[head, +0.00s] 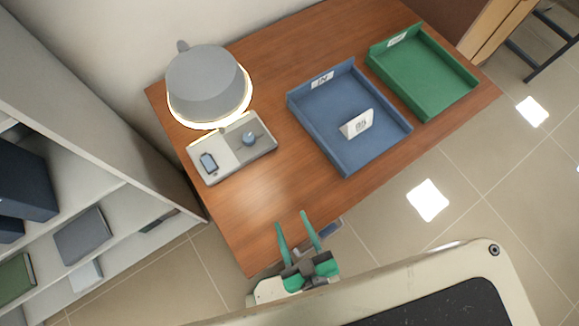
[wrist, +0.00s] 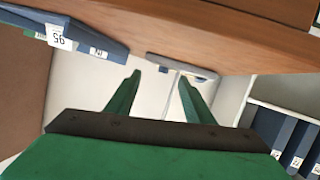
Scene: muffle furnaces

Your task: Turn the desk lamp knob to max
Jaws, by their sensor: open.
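The desk lamp (head: 205,80) stands at the back left of the wooden desk in the head view, its grey shade lit along the lower rim. Its grey base (head: 232,163) carries a round blue-grey knob (head: 249,139) with a dark pointer line and a blue rectangular piece at its left. My gripper (head: 291,218) has green fingers spread apart with nothing between them. It is at the front edge of the desk, below and to the right of the lamp base in the picture, well apart from the knob.
A blue tray (head: 310,126) holding a small white card (head: 356,124) and a green tray (head: 459,104) stand on the desk (head: 240,215) to the right of the lamp. A shelf unit (head: 105,130) with binders stands at left. Bare desk lies between gripper and lamp base.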

